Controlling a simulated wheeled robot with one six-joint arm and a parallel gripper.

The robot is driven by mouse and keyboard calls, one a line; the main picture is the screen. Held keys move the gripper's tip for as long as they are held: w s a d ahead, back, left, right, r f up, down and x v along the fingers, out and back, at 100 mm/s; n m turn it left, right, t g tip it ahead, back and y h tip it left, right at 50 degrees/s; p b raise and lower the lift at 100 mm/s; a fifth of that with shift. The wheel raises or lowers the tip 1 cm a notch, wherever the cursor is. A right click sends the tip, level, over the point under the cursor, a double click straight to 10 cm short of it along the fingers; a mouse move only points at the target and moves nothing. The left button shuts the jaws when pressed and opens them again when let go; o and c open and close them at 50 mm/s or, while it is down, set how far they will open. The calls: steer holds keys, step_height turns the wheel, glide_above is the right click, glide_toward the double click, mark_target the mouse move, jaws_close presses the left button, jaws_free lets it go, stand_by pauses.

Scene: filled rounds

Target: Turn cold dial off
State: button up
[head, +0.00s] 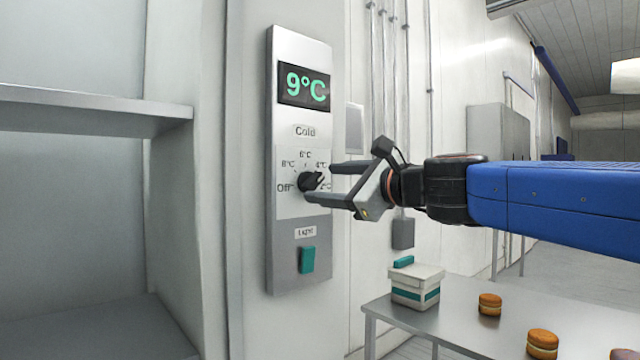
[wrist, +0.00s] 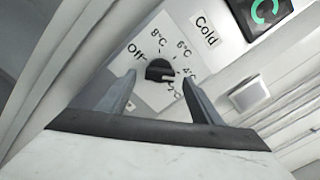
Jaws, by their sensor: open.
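The cold dial (head: 308,182) is a small black knob on a tall grey wall panel (head: 285,235), ringed by marks for Off, 8, 6, 4 and 2 °C. In the wrist view the dial (wrist: 158,70) has a pale mark on its right side, towards 4 and 2 °C and away from Off; the exact setting is hard to read. My gripper (head: 320,183) is open, its fingers reaching towards the panel. In the wrist view its fingertips (wrist: 158,77) stand on either side of the dial; contact is not visible.
A display (head: 304,86) above the dial reads 9°C. A teal switch (head: 307,260) sits below it, under a small label. An open grey shelf (head: 90,112) is at left. A metal table (head: 470,325) at lower right bears a white box (head: 416,287) and round filled biscuits (head: 490,304).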

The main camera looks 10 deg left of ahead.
mark_target(316, 183)
steer(key=shift+x, duration=1.5)
steer(key=c, duration=1.1)
steer(key=shift+o, duration=0.2)
